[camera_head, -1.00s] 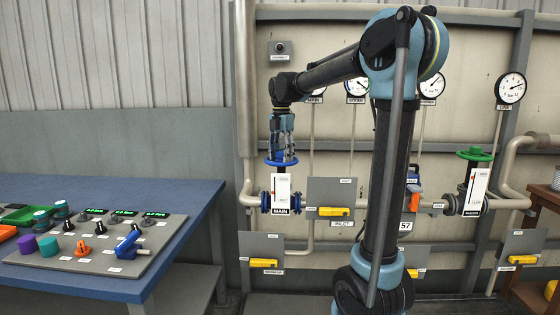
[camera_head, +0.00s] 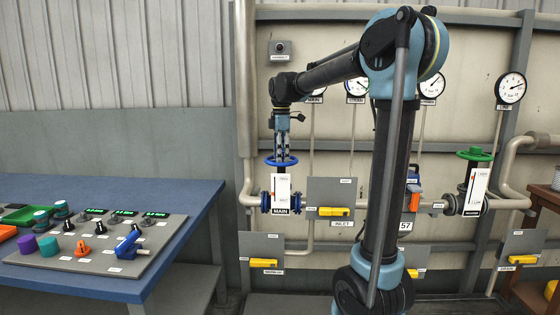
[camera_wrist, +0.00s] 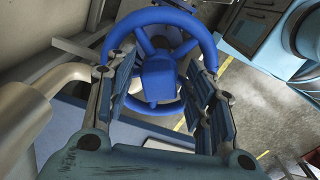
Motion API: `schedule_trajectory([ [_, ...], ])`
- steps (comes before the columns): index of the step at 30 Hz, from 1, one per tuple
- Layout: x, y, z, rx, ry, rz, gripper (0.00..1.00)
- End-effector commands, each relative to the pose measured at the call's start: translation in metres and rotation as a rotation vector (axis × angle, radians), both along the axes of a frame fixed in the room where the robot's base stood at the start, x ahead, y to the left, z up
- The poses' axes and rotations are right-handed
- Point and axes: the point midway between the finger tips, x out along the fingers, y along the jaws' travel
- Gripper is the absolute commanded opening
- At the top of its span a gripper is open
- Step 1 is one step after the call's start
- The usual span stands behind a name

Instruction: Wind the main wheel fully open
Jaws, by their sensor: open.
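The main wheel is a blue handwheel (camera_head: 281,161) on the valve above the MAIN label (camera_head: 281,211). In the wrist view the blue wheel (camera_wrist: 160,30) shows its rim, spokes and a square central hub (camera_wrist: 158,78). My gripper (camera_head: 282,150) points down over the wheel in the head view. In the wrist view my gripper (camera_wrist: 160,75) is open, its two padded fingers on either side of the hub, apart from it. The fingers overlap the rim in that view; whether they touch it I cannot tell. A white indicator plate (camera_head: 282,187) with a red mark stands below the wheel.
A grey INLET panel (camera_head: 318,192) with a yellow handle (camera_head: 333,211) is right of the valve. A second valve with a green wheel (camera_head: 475,154) is further right. Gauges and pipes line the wall. A blue table (camera_head: 120,190) with a control board is at left.

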Motion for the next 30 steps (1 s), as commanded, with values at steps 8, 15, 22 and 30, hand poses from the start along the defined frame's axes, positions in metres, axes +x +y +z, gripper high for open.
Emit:
schedule_trajectory([
  [8, -0.0002, 0.0002, 0.0, 0.0, 0.0, -0.175, 0.5],
  [15, -0.0002, 0.0002, 0.0, 0.0, 0.0, -0.24, 0.5],
  [22, -0.0002, 0.0002, 0.0, 0.0, 0.0, -0.369, 0.5],
  [30, -0.0001, 0.0002, 0.0, -0.001, 0.0, -0.549, 0.5],
])
